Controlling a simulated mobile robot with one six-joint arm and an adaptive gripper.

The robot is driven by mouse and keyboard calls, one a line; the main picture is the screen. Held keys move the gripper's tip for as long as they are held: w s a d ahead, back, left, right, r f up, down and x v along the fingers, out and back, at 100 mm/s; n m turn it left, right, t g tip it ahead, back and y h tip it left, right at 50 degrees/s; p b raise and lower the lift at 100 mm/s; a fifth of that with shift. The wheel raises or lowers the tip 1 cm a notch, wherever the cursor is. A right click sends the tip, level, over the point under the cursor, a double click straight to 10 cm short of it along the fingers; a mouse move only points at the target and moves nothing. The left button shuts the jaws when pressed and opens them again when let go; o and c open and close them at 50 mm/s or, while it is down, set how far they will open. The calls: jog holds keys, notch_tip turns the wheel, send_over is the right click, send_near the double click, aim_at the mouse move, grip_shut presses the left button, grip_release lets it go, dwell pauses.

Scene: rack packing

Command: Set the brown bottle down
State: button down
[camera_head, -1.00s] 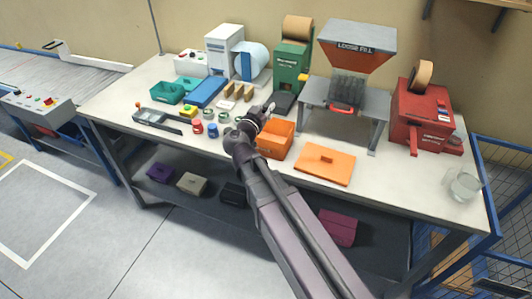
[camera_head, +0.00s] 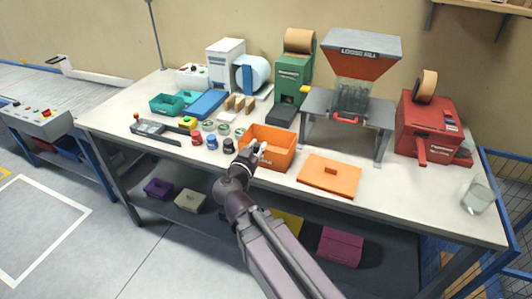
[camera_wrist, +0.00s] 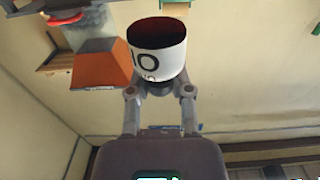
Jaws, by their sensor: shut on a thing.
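The brown bottle (camera_wrist: 158,50) shows large in the wrist view, with a dark reddish-brown round end facing the camera and a white label with black print. My gripper (camera_wrist: 160,92) is shut on it, with one finger on each side of its lower part. In the head view my gripper (camera_head: 254,153) is at the left front of the open orange bin (camera_head: 284,160), overlapping its near wall in the picture. The bottle is too small and hidden to make out there. I cannot tell whether it touches the table.
An orange lid (camera_head: 330,178) lies right of the bin. Several small jars, including a red one (camera_head: 197,139) and a black one (camera_head: 228,146), stand to the left. The loose-fill dispenser (camera_head: 360,60) stands behind.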

jog(key=w+a+f+b, duration=0.1)
jog(key=w, duration=1.5)
jog(key=shift+f, duration=0.25)
jog(key=shift+a+b, duration=0.15)
jog(key=shift+b, duration=0.15)
jog(key=shift+f+b, duration=1.75)
jog(key=shift+f, duration=0.05)
jog(key=shift+f, duration=0.2)
jog(key=shift+s+f+b, duration=0.25)
jog(key=shift+s+b, duration=0.05)
jog(key=shift+b, duration=0.3)
jog(key=shift+s, duration=0.1)
jog(key=c, duration=0.5)
grip_release()
jog(key=shift+d, duration=0.2)
jog(key=shift+c, duration=0.2)
